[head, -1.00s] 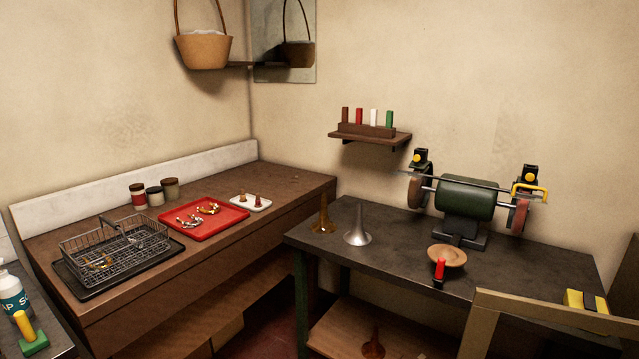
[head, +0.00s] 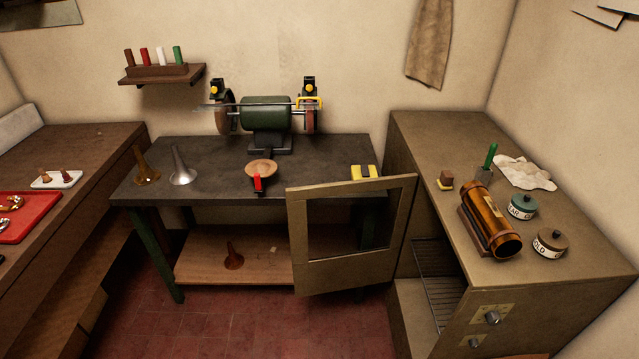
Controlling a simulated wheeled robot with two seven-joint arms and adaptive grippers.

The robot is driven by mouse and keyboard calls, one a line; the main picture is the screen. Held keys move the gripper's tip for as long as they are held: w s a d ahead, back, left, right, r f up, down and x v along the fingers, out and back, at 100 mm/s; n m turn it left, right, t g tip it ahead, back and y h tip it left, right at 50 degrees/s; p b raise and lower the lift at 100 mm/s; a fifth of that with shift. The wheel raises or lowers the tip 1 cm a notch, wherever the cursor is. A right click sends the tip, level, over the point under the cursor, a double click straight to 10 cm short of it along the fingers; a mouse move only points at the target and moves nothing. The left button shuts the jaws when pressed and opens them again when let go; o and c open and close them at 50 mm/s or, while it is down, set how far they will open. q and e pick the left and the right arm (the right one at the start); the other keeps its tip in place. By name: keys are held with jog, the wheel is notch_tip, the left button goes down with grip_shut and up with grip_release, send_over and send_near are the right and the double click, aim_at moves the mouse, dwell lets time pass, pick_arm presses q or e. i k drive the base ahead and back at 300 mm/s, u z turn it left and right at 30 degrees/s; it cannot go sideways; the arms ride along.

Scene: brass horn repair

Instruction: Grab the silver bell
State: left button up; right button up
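The silver bell (head: 181,168) stands flared end down on the left part of the dark workbench top (head: 222,182). A brass bell (head: 145,168) of similar shape stands just to its left, apart from it. A copper-coloured bell (head: 233,258) stands on the wooden shelf under the bench. Neither of my grippers shows in the head view.
A bench grinder (head: 267,118) stands at the back of the bench, with a wooden bowl (head: 261,168) and a red-handled tool (head: 258,184) in front. An open framed door (head: 350,277) of the right cabinet (head: 520,275) blocks the bench's front right. The red tiled floor (head: 235,325) before the bench is clear.

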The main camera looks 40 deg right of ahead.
aim_at(182, 176)
jog(key=u, duration=0.6)
jog(key=i, duration=0.9)
jog(key=u, duration=0.55)
jog(key=i, duration=0.75)
jog(key=z, duration=0.2)
